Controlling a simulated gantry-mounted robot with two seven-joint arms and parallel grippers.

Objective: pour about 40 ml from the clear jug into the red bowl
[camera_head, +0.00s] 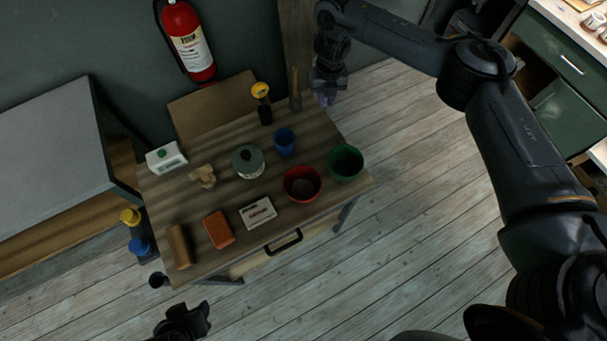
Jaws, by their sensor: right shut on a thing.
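The red bowl (302,176) sits upright near the front right of the small wooden table, with something brownish in its bottom. My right gripper (326,92) is beyond the table's back right corner, well apart from the red bowl. It is shut on a small, see-through, faintly purple thing (325,99), which looks like the clear jug; its shape, tilt and contents are too small and dark to tell. My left gripper (184,321) is at the bottom edge, in front of the table and away from everything on it; its jaw opening is unclear.
A green bowl (345,163) stands just right of the red bowl. A blue cup (285,143), a lidded grey-green jar (248,162) and a white box (258,213) are around it. An orange block (218,230) and brown roll (178,246) lie front left. Open floor lies right.

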